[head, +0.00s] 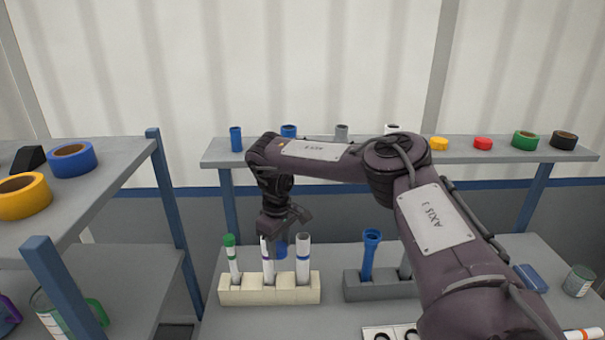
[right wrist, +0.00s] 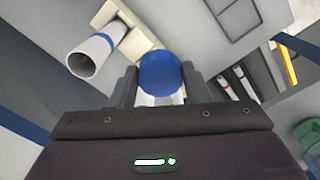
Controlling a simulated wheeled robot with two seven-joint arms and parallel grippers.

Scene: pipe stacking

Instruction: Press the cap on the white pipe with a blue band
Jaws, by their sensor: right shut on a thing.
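A white pipe with a blue band (head: 303,262) stands upright in a cream rack (head: 270,290), its top end open. In the right wrist view a white pipe with a blue band (right wrist: 92,55) shows an open end, left of my fingers. My right gripper (head: 283,238) is shut on a blue cap (head: 281,250), held above the rack near the pipes' tops. The cap also shows between the fingers in the right wrist view (right wrist: 160,73). White parts show under it there; I cannot tell whether it touches a pipe. My left gripper is not in view.
The rack also holds a white pipe with a dark band (head: 268,265) and a green-capped white pipe (head: 233,262). A grey rack (head: 375,288) with a blue pipe (head: 370,255) stands to the right. A back shelf (head: 320,150) holds pipes and tape rolls.

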